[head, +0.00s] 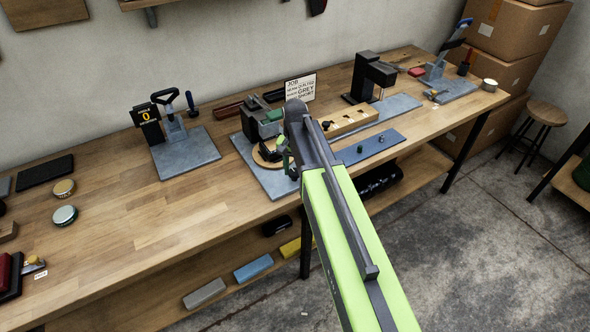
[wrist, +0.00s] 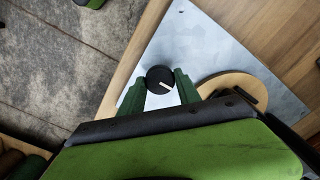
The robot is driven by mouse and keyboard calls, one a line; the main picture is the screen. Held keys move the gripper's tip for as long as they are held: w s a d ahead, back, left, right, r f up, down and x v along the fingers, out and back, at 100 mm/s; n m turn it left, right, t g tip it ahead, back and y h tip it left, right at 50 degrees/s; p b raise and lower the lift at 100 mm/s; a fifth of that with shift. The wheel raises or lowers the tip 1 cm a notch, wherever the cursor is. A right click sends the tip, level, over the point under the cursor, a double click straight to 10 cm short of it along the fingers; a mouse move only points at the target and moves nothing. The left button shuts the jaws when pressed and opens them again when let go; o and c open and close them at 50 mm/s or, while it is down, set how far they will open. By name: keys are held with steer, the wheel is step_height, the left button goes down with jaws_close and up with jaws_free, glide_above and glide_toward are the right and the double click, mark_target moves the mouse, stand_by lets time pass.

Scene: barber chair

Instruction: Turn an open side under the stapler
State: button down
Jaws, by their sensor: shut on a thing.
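A grey and dark machine with a green part (head: 262,118), which looks like the stapler, stands on a grey metal plate (head: 268,182) on the bench. A round wooden disc (head: 264,160) lies below it; in the wrist view the disc (wrist: 215,84) carries a dark piece (wrist: 246,89). My gripper (wrist: 160,85) has its green fingers on both sides of a black knob (wrist: 159,77) with a white pointer line, at the plate's front part. It is shut on the knob. In the head view my arm hides the knob and part of the plate.
A sign card (head: 300,87) and a wooden block with holes (head: 350,122) stand close by. A blue-grey mat (head: 370,147) lies right of my arm. The bench front left of the plate is clear.

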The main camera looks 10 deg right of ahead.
steer(key=shift+n, duration=0.3)
steer(key=n, duration=0.3)
steer(key=shift+n, duration=0.3)
steer(key=n, duration=0.4)
steer(key=shift+n, duration=0.3)
steer(key=n, duration=0.4)
steer(key=shift+n, duration=2.5)
steer(key=c, duration=0.9)
jaws_free()
